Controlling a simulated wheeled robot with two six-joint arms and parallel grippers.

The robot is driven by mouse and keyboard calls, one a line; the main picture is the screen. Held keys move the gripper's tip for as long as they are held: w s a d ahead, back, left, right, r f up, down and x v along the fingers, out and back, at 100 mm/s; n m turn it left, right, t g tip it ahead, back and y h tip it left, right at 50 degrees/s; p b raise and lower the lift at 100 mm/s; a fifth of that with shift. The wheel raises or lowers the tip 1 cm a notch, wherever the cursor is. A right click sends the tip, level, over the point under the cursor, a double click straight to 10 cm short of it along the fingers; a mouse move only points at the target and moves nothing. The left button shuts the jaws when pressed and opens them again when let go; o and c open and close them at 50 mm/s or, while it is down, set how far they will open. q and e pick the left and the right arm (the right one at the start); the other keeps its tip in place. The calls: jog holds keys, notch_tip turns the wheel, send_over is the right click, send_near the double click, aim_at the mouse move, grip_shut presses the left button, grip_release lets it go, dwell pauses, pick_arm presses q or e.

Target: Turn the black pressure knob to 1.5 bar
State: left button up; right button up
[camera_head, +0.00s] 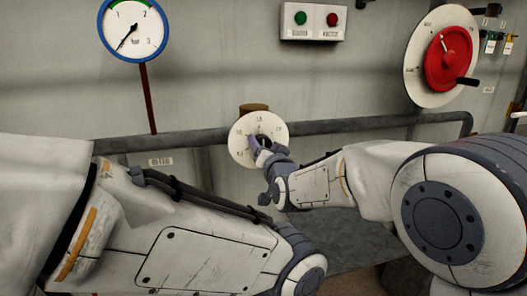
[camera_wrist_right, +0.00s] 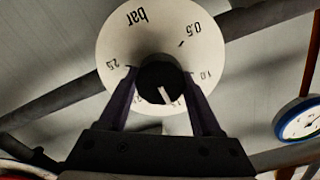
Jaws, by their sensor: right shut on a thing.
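The black pressure knob (camera_wrist_right: 158,74) sits at the centre of a round white dial plate (camera_wrist_right: 118,38) marked in bar, on a horizontal pipe. The dial also shows in the head view (camera_head: 240,131), where the gripper partly covers the knob. My right gripper (camera_wrist_right: 163,88) is shut on the knob, with one finger on each side. In the wrist view the knob's white pointer line points down and slightly right, towards a partly hidden marking past 1.0. My left arm crosses the lower left of the head view; its gripper is out of view.
A blue-rimmed gauge (camera_head: 135,28) hangs upper left, its needle pointing lower left. A box with a green and a red button (camera_head: 314,20) is on the wall. A red handwheel (camera_head: 447,58) with a black handle is at upper right. The grey pipe (camera_head: 350,127) runs across the wall.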

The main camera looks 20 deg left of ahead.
jog(key=shift+w+d+r, duration=0.1)
dwell(0.3)
jog(key=o, duration=1.4)
jog(key=shift+s+d, duration=0.2)
jog(key=shift+s, duration=0.2)
jog(key=b+v, duration=0.1)
jog(key=v, duration=0.8)
jog(key=shift+s+d, duration=0.2)
